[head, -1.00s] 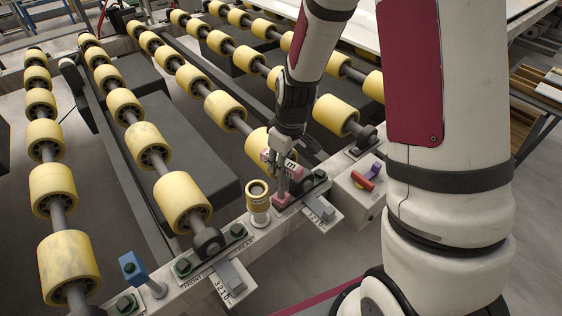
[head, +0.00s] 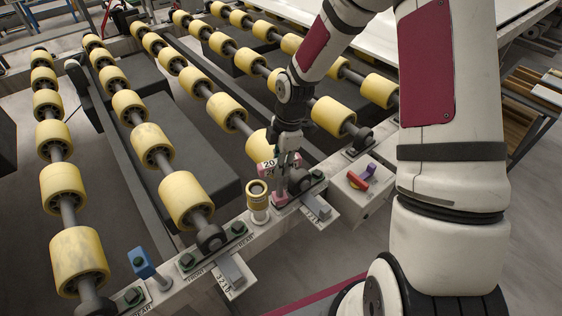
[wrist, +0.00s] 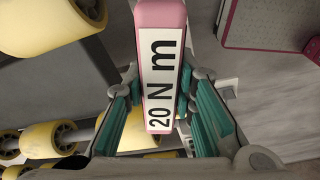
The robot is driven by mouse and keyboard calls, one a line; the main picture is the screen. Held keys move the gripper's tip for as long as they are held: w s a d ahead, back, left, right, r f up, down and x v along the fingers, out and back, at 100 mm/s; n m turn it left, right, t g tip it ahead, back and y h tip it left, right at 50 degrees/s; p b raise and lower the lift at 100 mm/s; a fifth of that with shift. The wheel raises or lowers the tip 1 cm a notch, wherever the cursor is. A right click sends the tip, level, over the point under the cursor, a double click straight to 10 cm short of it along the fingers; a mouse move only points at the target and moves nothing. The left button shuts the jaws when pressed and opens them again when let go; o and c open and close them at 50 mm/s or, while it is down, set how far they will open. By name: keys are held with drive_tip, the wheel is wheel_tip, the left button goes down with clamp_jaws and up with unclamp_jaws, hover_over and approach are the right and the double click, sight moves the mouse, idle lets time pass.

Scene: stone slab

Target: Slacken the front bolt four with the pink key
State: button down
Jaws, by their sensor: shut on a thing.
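The pink key (head: 280,197) stands upright, its pink foot over the front end of the right bearing block (head: 302,184). The bolt under that foot is hidden, so I cannot tell how it is seated. My gripper (head: 281,160) points down from above and is shut on the upper part of the key. In the wrist view, the key's pink head (wrist: 163,70), with a white "20 N m" label, lies between the teal finger pads (wrist: 160,108). The block's rear bolt (head: 318,174) shows dark green.
A cream and yellow post (head: 258,202) stands close left of the key. A blue key (head: 142,264) stands farther left. A nearer bearing block (head: 211,241) has two green bolts. A box with a red and purple switch (head: 358,181) is at right. Yellow rollers (head: 186,199) fill the left.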

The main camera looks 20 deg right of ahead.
drive_tip(key=n+p, duration=0.1)
drive_tip(key=n, duration=0.2)
drive_tip(key=shift+n+g, duration=0.3)
drive_tip(key=shift+n, duration=0.1)
drive_tip(key=shift+r+p, duration=1)
drive_tip(key=shift+r, duration=0.8)
